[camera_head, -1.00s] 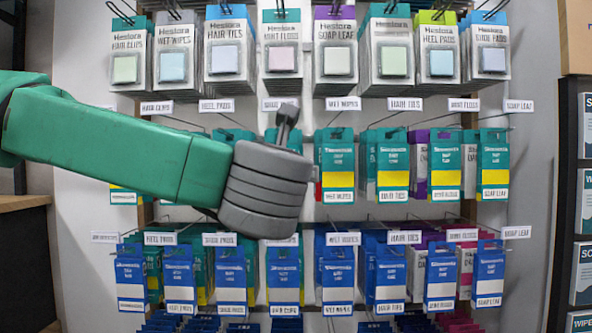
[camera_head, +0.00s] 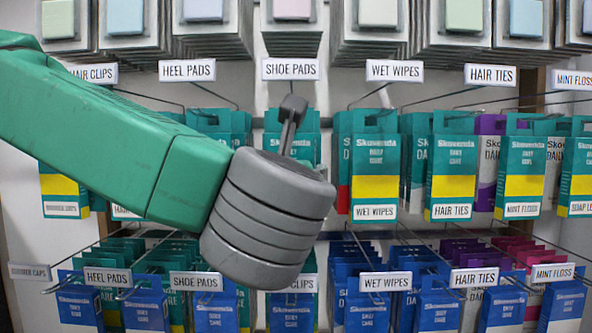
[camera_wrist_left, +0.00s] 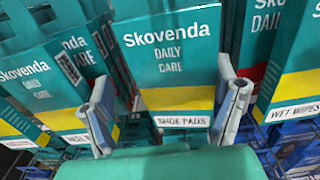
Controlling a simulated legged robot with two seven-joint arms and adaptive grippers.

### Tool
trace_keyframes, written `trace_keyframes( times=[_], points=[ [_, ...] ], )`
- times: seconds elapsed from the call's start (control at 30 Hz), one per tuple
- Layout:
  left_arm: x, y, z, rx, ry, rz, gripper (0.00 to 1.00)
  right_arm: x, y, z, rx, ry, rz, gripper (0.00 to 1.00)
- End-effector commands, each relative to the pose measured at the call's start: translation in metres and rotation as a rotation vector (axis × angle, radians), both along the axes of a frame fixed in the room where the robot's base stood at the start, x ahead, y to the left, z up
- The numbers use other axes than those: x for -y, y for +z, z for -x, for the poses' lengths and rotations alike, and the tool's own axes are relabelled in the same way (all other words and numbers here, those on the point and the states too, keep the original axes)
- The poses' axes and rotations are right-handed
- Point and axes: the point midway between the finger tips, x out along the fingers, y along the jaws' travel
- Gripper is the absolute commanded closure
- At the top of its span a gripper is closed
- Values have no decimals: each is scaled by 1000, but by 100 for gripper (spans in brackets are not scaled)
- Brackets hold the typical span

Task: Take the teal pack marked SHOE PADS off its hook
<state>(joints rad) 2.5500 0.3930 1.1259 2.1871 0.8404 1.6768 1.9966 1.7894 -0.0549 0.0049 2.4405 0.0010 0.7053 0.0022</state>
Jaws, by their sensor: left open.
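The teal pack marked SHOE PADS (camera_wrist_left: 168,58) hangs in the middle of the left wrist view, with a yellow band and a white label low on its front. My left gripper (camera_wrist_left: 168,100) is open, with one finger at each side of the pack's lower part. I cannot tell whether either finger touches it. In the head view the pack (camera_head: 306,147) hangs below the SHOE PADS tag (camera_head: 291,69), and my left wrist hides its lower part. My left gripper (camera_head: 291,122) shows there as a dark finger in front of it. My right gripper is not in view.
Similar teal packs hang close by: a WET WIPES pack (camera_head: 376,160) on the right and another teal pack (camera_wrist_left: 40,85) on the left. Blue packs (camera_head: 388,310) hang in the row below. Grey-boxed packs (camera_head: 292,12) hang above.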

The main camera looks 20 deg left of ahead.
Motion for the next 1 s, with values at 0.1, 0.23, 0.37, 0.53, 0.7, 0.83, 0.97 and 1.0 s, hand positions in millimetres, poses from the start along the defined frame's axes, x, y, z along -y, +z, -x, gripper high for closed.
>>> trace_keyframes(
  times=[0.1, 0.23, 0.37, 0.53, 0.7, 0.83, 0.97, 1.0],
  points=[
    [7, 1, 2, 2, -2, -6, 19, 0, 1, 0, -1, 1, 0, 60],
    [16, 1, 1, 0, -3, -11, 19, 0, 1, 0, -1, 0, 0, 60],
    [18, 1, 1, -1, -3, -13, 22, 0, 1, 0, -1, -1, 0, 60],
    [8, 0, 0, -1, -3, -7, 68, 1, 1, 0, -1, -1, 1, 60],
    [1, -1, 0, -1, -3, -1, 70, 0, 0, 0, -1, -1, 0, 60],
    [1, 1, 0, 0, -2, 1, 72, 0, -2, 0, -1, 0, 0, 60],
    [6, 5, 0, 1, 1, -3, 72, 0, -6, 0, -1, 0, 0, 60],
    [6, 6, 0, 1, 1, -3, 73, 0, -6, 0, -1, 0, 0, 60]
  ],
)
